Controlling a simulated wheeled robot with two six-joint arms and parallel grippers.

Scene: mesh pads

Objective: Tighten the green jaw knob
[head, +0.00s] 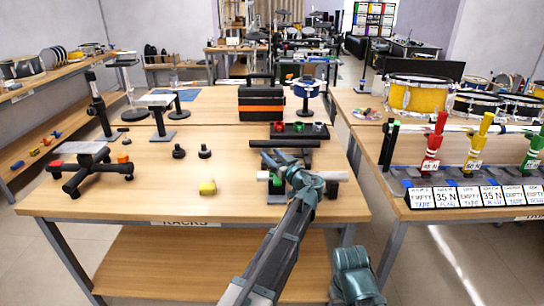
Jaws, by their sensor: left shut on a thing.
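A small vise-like fixture with a pale horizontal bar (335,176) stands near the right front of the wooden table. A green jaw part (276,186) shows at its left end, beside my left gripper. My left gripper (271,160) reaches over this fixture from the front and is shut at the green jaw knob. Its fingers and wrist cover much of the knob, so the exact contact is too small to tell. My right gripper is not in view; only a teal part of my own arm shows at the bottom right.
A black bar (285,143) and a tray (288,136) with red and green pieces lie behind the fixture.

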